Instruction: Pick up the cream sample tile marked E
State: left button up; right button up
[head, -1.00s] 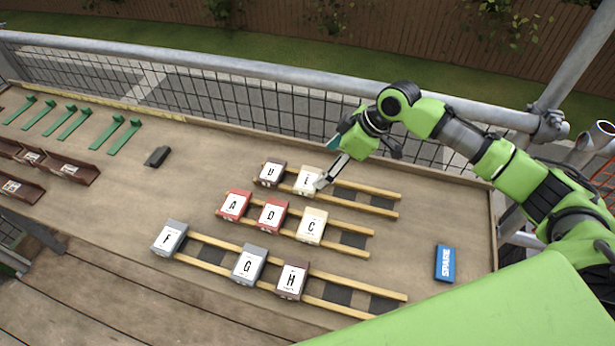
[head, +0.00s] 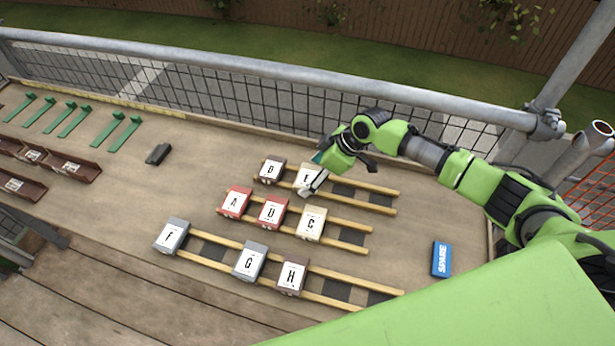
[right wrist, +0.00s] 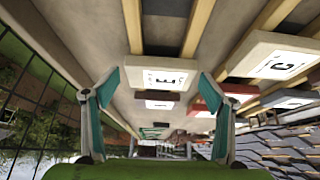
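The cream tile marked E (head: 306,174) sits on the back pair of wooden rails, right of the brown tile B (head: 271,169). My right gripper (head: 314,187) is at tile E and partly covers its right side in the head view. In the right wrist view, tile E (right wrist: 163,79) lies between the two teal-lined fingers of the right gripper (right wrist: 160,84). The fingers are apart, one on each side, with a narrow gap visible. The tile appears to rest on the rails. My left gripper is not in view.
Another cream tile, C (head: 311,223), is on the middle rails with red tiles A (head: 235,202) and D (head: 271,212). Grey tiles F (head: 172,236) and G (head: 250,261) and brown H (head: 292,275) are on the front rails. A blue SPARE block (head: 442,259) lies right. Mesh fence stands behind.

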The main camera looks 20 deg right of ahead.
jog(key=c, duration=0.8)
jog(key=shift+c, duration=0.2)
jog(key=shift+r, duration=0.1)
